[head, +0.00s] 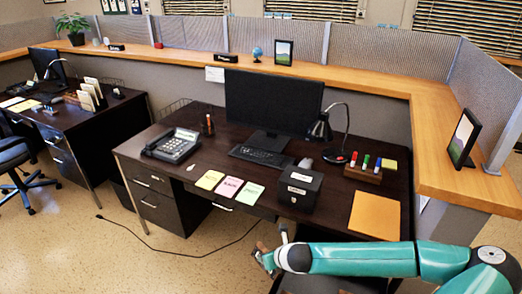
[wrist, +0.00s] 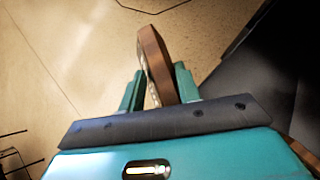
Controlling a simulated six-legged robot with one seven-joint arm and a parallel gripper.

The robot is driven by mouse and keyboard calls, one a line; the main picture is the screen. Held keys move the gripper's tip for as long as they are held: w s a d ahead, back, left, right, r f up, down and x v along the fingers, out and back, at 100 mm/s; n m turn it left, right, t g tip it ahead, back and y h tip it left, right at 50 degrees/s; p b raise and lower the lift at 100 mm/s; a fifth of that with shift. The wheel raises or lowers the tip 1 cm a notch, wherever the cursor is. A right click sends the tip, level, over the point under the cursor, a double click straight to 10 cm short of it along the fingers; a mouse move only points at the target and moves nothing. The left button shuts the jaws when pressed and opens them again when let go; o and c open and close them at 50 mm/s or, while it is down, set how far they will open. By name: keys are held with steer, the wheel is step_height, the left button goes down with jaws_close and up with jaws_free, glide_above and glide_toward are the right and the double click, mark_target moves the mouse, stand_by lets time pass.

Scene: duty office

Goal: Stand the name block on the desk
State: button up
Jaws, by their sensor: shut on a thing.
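The name block (wrist: 153,60) is brown, with a pale, lettered-looking face turned to the left in the wrist view. My gripper (wrist: 158,88) is shut on it, with one teal finger on each side, and the block sticks out beyond the fingertips. In the head view my gripper (head: 266,256) is beyond the front edge of the dark desk (head: 336,197), with the floor behind it. The block (head: 262,247) shows there only as a small brown patch, partly hidden by the gripper.
On the desk are a phone (head: 175,145), sticky notes (head: 229,187), a black box (head: 300,188), a lamp (head: 320,128), a marker holder (head: 363,173), an orange envelope (head: 375,215), a keyboard (head: 261,156) and a monitor (head: 272,101). Bare desk shows between box and envelope.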

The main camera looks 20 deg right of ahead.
steer(key=w+a+m+h, duration=0.1)
steer(key=w+a+m, duration=0.1)
steer(key=w+a, duration=0.7)
steer(key=shift+a+f+h, duration=0.15)
steer(key=shift+a+h, duration=0.15)
steer(key=shift+a, duration=0.85)
steer(key=shift+w+d+r+m, duration=0.25)
steer(key=shift+d+r+m, duration=0.15)
steer(key=shift+d+r, duration=0.35)
